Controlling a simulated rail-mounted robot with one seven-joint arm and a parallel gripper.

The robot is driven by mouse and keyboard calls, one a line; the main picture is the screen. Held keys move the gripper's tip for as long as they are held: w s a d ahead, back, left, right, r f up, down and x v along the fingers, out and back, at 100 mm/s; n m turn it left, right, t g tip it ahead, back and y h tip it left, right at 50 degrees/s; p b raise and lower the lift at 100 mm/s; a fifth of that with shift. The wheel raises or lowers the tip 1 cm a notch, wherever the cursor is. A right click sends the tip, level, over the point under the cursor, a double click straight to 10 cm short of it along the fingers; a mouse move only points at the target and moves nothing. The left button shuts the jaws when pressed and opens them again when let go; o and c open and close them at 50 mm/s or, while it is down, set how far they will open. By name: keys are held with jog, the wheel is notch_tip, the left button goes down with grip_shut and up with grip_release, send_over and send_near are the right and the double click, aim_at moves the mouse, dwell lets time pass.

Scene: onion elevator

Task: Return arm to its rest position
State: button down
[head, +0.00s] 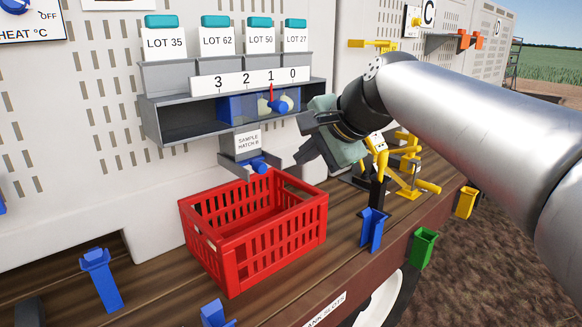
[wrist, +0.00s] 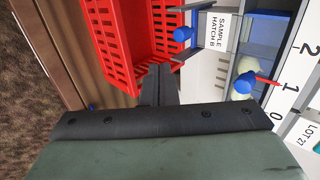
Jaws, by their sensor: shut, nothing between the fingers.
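My gripper (head: 303,155) is at the end of the silver arm that reaches in from the right. It hangs right of the sample hatch and above the right rear of the red crate. In the wrist view its dark fingers (wrist: 159,72) are together with nothing between them. The fingers overlap the crate's edge in that picture, but they look apart from it. The gripper body partly hides the machine wall and the yellow parts behind it.
The open red crate (head: 250,262) looks empty on the wooden deck. Sample hatch B (head: 242,148) has a blue knob (head: 259,164). Above, a red pointer with a blue knob (head: 279,106) stands near 1 on the scale. A yellow crank frame (head: 408,165) is close behind my gripper.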

jog(key=s+d+f+n+g+h, duration=0.2)
jog(key=s+d+f, duration=0.3)
jog(key=f, duration=0.5)
jog(key=s+d+f+n+g+h, duration=0.2)
jog(key=s+d+f+n, duration=0.2)
jog(key=s+f, duration=0.6)
jog(key=s+d+f+n+g+h, duration=0.2)
jog(key=s+d+f, duration=0.5)
jog(key=f, duration=0.4)
jog(key=shift+s+f+n+h, duration=0.35)
jog(key=shift+s+n+h, duration=0.05)
jog(key=shift+s+n, duration=0.15)
jog(key=shift+d, duration=0.1)
